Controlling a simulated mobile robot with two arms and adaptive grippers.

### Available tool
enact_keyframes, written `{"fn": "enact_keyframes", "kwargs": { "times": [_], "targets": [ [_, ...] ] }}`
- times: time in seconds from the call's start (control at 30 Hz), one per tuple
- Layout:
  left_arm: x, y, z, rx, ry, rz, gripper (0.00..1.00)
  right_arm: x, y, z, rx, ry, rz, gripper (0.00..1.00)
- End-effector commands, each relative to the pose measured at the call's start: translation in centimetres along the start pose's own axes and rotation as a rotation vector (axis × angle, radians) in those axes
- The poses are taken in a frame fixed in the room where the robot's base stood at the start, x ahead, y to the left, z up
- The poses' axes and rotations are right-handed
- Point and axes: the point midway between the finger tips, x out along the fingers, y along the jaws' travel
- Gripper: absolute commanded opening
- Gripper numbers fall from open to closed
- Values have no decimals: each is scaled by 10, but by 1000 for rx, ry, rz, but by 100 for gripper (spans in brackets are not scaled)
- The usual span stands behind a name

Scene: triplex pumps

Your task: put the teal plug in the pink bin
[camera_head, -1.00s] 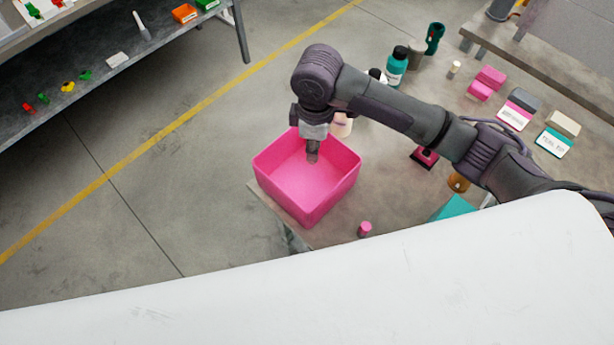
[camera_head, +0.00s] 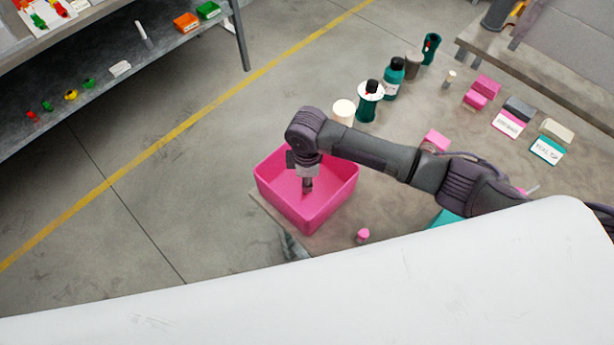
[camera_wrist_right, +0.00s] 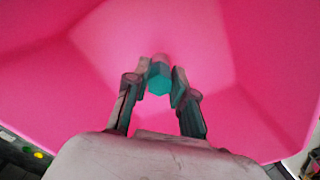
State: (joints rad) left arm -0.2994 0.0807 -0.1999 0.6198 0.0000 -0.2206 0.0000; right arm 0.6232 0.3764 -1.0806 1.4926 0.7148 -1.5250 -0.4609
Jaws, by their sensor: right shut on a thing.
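The pink bin (camera_head: 330,212) stands at the near left corner of the table in the head view. My right gripper (camera_head: 307,186) points down inside the bin's opening. In the right wrist view my right gripper (camera_wrist_right: 161,85) is shut on the teal plug (camera_wrist_right: 159,84), a small hexagonal piece between the fingertips. The pink walls and floor of the bin (camera_wrist_right: 75,75) surround it in that view. I cannot tell whether the plug touches the floor. My left gripper is not in view.
A small pink cylinder (camera_head: 362,235) lies right of the bin near the table edge. Teal bottles (camera_head: 367,107) and a cream cylinder (camera_head: 343,112) stand behind my arm. Labelled boxes (camera_head: 510,120) sit farther right. A shelf (camera_head: 95,85) with small coloured parts is at left.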

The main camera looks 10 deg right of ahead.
Motion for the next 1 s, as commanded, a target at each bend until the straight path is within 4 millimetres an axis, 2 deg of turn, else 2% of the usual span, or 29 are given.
{"fn": "enact_keyframes", "kwargs": {
  "times": [0.33, 0.37, 0.5, 0.83, 1.0],
  "targets": [
    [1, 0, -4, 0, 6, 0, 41, 4, 0, 0, 0, 0, 0, 0],
    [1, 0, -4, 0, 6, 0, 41, 4, 0, 0, 0, 0, 0, 26],
    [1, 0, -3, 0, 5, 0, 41, 4, 0, 0, 0, 0, 0, 49],
    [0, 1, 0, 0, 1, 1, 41, 1, 0, 0, 0, 1, 1, 49],
    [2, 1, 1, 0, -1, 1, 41, -18, 2, -1, -2, 4, 4, 49]
  ]
}}
